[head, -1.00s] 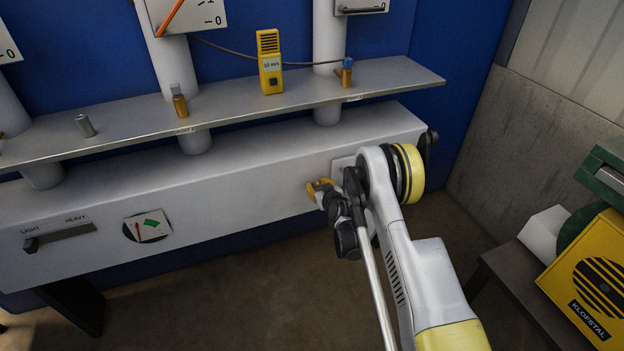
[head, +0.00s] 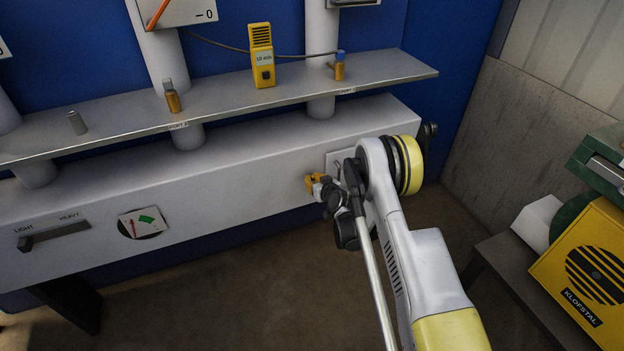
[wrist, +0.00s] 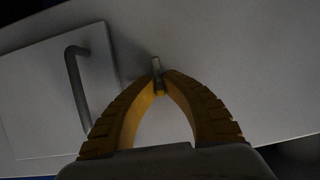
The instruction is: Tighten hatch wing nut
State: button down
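The hatch (wrist: 35,105) is a pale plate with a bent grey bar handle (wrist: 77,88), left of my fingers in the wrist view. In the head view the hatch (head: 337,160) is partly hidden behind my arm. The wing nut (wrist: 156,64) is a small grey metal piece sticking up between my fingertips, just right of the hatch's edge. My gripper (wrist: 159,82) has its yellow fingers bowed together, tips shut on the wing nut. In the head view my gripper (head: 315,183) is against the front of the white duct, and the nut cannot be made out.
The white duct (head: 230,175) carries a lever slot and a gauge (head: 142,222) at left. A grey shelf (head: 220,100) above holds a yellow meter (head: 262,58) and small fittings. A yellow box (head: 590,265) stands at right. The floor below the duct is clear.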

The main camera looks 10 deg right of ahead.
jog(key=m+y, duration=0.2)
jog(key=m, duration=0.1)
jog(key=d+m+y, duration=0.1)
jog(key=m, duration=0.1)
jog(key=shift+w+f+m+y, duration=0.15)
jog(key=shift+m+y, duration=0.25)
dwell(0.5)
jog(key=c, duration=1.5)
grip_release()
jog(key=shift+a, duration=0.1)
